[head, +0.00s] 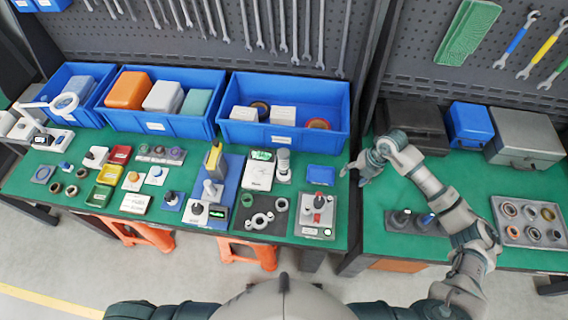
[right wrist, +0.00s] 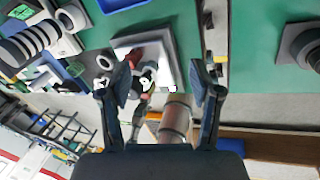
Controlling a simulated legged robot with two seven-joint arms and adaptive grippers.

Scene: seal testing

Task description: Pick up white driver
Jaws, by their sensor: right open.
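I cannot pick out a white driver for certain in either view. My right gripper (head: 353,174) is over the gap between the two green benches in the head view, near the right end of the left bench. In the right wrist view its two fingers (right wrist: 162,88) are spread apart with nothing held between them. Beyond them is a grey test plate with a red and dark fixture (right wrist: 150,55), which also shows in the head view (head: 317,214). My left gripper is not in view.
Blue bins (head: 284,138) line the back of the left bench, with many small parts in front. A grey case (head: 524,138) and a tray of rings (head: 530,222) are on the right bench. Wrenches and coloured tools hang on the dark pegboard (head: 190,48).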

